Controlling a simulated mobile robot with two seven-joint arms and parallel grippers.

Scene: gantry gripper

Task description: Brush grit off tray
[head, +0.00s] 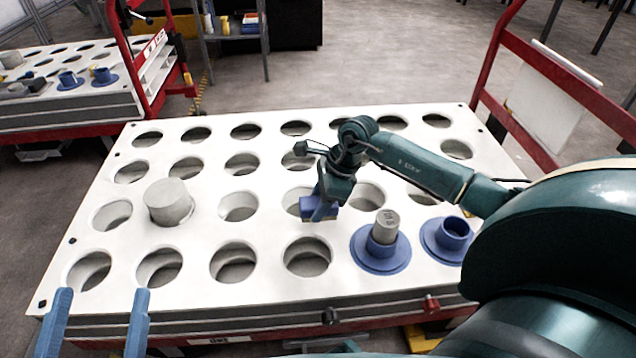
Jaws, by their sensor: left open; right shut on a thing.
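The white tray (205,225) with rows of round holes fills the middle of the head view. My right gripper (321,204) reaches in from the right and is shut on a small blue block (308,206), which looks like the brush. The brush is low over the tray, beside a hole in the middle; I cannot tell whether it touches the surface. My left gripper (102,292) is open and empty at the tray's front left edge, its two blue fingers apart. Grit is too small to make out.
A grey cylinder (169,203) stands on the tray's left. Two blue flanged collars sit at the front right; one (377,258) holds a grey cylinder (386,227), the other (452,236) is empty. Red cart rails (560,78) rise at the right. Another cart (70,110) stands back left.

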